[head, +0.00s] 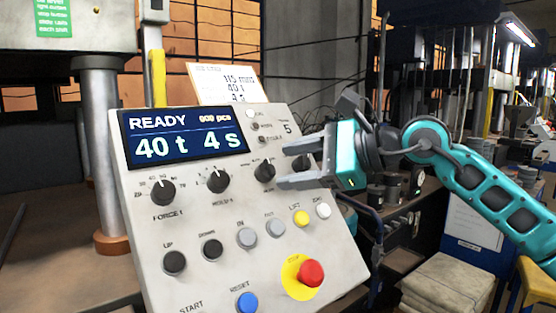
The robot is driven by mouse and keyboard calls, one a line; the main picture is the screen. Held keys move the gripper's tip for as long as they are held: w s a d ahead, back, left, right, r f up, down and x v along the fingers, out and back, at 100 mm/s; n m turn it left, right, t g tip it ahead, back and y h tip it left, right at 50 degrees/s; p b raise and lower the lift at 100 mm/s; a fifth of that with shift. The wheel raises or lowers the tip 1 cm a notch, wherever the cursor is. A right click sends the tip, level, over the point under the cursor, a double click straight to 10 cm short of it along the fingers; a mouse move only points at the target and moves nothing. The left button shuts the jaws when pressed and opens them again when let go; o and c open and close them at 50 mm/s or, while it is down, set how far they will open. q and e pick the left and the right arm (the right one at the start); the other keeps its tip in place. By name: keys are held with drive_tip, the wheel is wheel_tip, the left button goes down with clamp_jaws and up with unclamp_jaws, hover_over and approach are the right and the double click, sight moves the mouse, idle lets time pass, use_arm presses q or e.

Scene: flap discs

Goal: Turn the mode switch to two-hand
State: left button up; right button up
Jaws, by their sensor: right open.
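A sloped grey control panel (205,265) fills the middle of the head view. Its screen (185,135) reads READY, 40 t and 4 s. Black rotary knobs sit in a row below the screen. One dark knob (264,172) is just left of my right gripper's fingertips, and another (302,163) shows between its fingers. I cannot tell which of them is the mode switch, as their labels are too small or hidden. My right gripper (283,166) is open, its fingers pointing left over the panel's right side. Contact with a knob cannot be made out. My left gripper is out of view.
The lower panel holds a red emergency button (311,273) on a yellow ring, a blue button (247,303) and several other buttons. A paper card (228,84) stands behind the panel's top edge. A thick press column (99,150) rises at left. Stacked sacks (447,283) lie at lower right.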

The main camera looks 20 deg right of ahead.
sight(274, 169)
drive_tip(key=shift+x, duration=1.8)
drive_tip(key=c, duration=1)
